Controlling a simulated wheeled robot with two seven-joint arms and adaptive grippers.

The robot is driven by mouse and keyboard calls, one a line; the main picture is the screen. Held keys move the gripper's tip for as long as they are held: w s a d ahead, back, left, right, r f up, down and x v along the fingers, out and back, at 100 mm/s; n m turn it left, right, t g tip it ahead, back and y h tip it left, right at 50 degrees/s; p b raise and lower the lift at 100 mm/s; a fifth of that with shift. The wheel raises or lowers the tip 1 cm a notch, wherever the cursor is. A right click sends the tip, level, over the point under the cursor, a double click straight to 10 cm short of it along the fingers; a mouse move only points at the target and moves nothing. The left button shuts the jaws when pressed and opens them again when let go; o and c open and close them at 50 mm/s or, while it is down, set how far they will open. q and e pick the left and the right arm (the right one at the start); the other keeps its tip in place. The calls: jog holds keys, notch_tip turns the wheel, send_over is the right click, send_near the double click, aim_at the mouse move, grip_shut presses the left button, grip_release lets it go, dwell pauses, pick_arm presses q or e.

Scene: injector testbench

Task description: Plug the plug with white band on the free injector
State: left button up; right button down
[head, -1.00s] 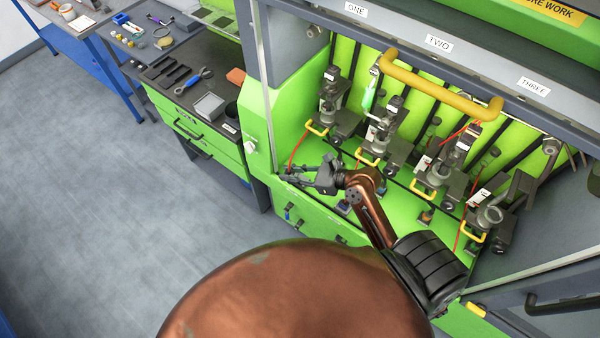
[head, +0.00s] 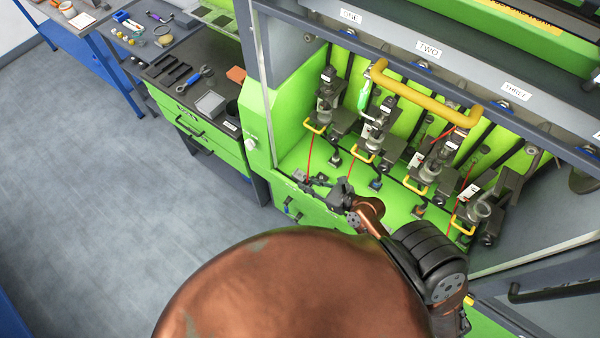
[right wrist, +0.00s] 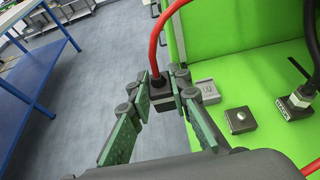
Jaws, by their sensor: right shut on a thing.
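My right gripper (head: 308,181) is at the front left edge of the green bench floor. In the right wrist view, the gripper (right wrist: 170,98) is shut on a small dark plug (right wrist: 187,96) with a red cable (right wrist: 153,42) rising from its top. I cannot make out a white band on it. Several dark injectors stand in a row in the head view, including one under label ONE (head: 326,88), one under label TWO (head: 375,128) and one further right (head: 428,163). I cannot tell which injector is free. My left gripper is not in view.
Yellow handles (head: 315,127) stick out in front of the injectors, and a thick yellow bar (head: 425,97) crosses above them. A black connector (right wrist: 298,103) and a metal block with a round knob (right wrist: 240,120) sit on the green surface. A dark tool table (head: 185,75) stands left.

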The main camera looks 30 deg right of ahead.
jog(key=w+d+f, duration=0.2)
jog(key=w+f, duration=0.1)
jog(key=w, duration=0.3)
jog(key=b, duration=0.2)
send_over(300, 174)
jog(key=s, duration=0.1)
jog(key=f, duration=0.4)
jog(key=shift+a+f, duration=0.25)
jog(key=shift+f, duration=0.15)
jog(key=f, duration=0.1)
jog(key=w+f, duration=0.1)
jog(key=f, duration=0.1)
jog(key=shift+d+f+b, duration=0.1)
jog(key=shift+d+b, duration=0.1)
jog(key=shift+b, duration=0.1)
jog(key=shift+f, duration=0.35)
